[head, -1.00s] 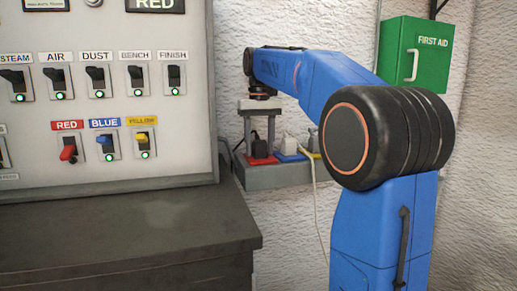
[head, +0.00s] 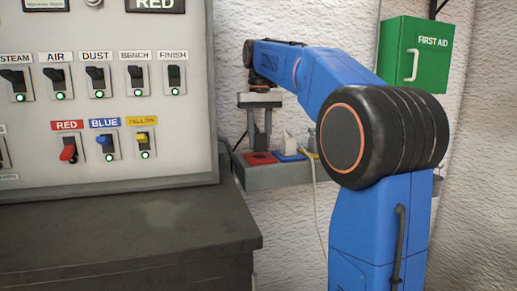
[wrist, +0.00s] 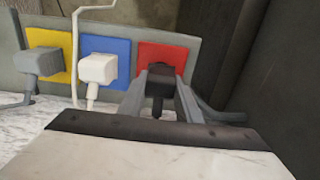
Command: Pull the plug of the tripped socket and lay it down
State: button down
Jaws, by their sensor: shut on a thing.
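The red socket plate (head: 261,158) is on the grey socket strip (head: 276,178) behind the panel. It also shows in the wrist view (wrist: 175,53). My gripper (head: 260,146) is above the red plate with its fingers pointing down. In the wrist view its fingers (wrist: 160,86) are shut on a dark plug (wrist: 158,82) in front of the red plate. I cannot tell whether the plug's pins are clear of the socket. On the panel the red switch (head: 68,154) is down and shows no green light; the blue switch (head: 106,142) and yellow switch (head: 143,138) show green lights.
A white plug (wrist: 98,69) sits in the blue socket (wrist: 123,56), and a grey plug (wrist: 40,63) in the yellow one (wrist: 66,65). Their cables hang close by. The dark bench top (head: 120,230) is bare. A green first-aid box (head: 413,55) hangs on the wall.

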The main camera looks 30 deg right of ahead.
aim_at(260, 133)
jog(key=shift+r, duration=1.85)
jog(key=shift+s, duration=0.1)
